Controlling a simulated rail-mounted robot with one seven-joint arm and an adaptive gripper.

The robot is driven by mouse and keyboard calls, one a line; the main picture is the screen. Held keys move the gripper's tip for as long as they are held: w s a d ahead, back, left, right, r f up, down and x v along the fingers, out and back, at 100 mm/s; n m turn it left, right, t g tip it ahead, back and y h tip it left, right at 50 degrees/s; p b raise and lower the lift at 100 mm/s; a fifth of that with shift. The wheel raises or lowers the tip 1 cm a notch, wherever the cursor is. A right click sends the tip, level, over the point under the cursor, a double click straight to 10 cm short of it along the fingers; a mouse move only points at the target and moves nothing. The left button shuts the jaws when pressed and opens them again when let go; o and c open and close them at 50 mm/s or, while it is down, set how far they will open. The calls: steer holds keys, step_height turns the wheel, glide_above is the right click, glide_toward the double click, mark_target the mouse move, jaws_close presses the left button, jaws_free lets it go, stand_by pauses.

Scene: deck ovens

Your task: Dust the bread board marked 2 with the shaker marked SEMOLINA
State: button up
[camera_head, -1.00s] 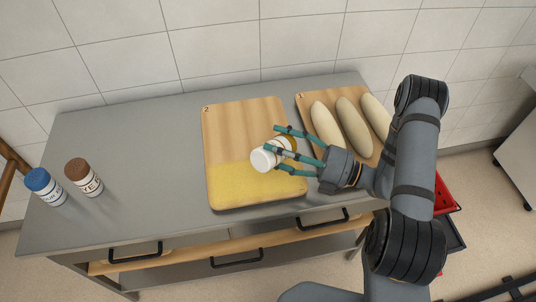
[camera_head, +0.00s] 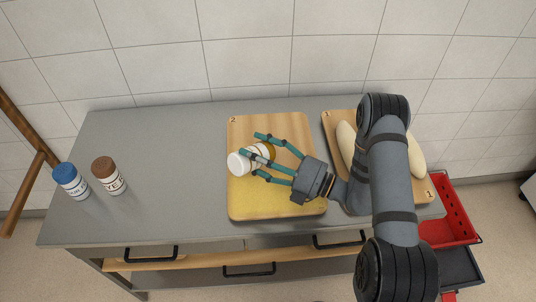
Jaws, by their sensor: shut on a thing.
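The bread board marked 2 (camera_head: 275,122) lies flat on the grey counter. Its far part is bare wood, and its near part is covered with yellow dust (camera_head: 275,205). My gripper (camera_head: 259,158) is shut on a white shaker with a golden-yellow end (camera_head: 238,163) and holds it tipped over the left part of the board. The shaker's white end points left; its yellow end is partly behind the fingers. I cannot read its label.
A second board (camera_head: 334,121) with pale loaves (camera_head: 346,142) lies to the right, partly behind my arm. A blue-capped shaker (camera_head: 70,181) and a brown-capped shaker (camera_head: 108,175) stand at the counter's left. Bare counter lies between them and board 2.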

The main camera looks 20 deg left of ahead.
steer(key=a, duration=0.8)
steer(key=w+d+r+n+t+h+p, duration=0.2)
steer(key=w+n, duration=0.3)
steer(key=n, duration=0.3)
steer(key=w+d+r+n+t+h+p, duration=0.2)
steer(key=w+r+n+h+p, duration=0.1)
steer(key=n, duration=0.6)
steer(key=shift+w+d+r+t+h+p, duration=0.3)
steer(key=shift+w+h+p, duration=0.55)
steer(key=shift+h+p, duration=0.3)
steer(key=shift+r, duration=0.1)
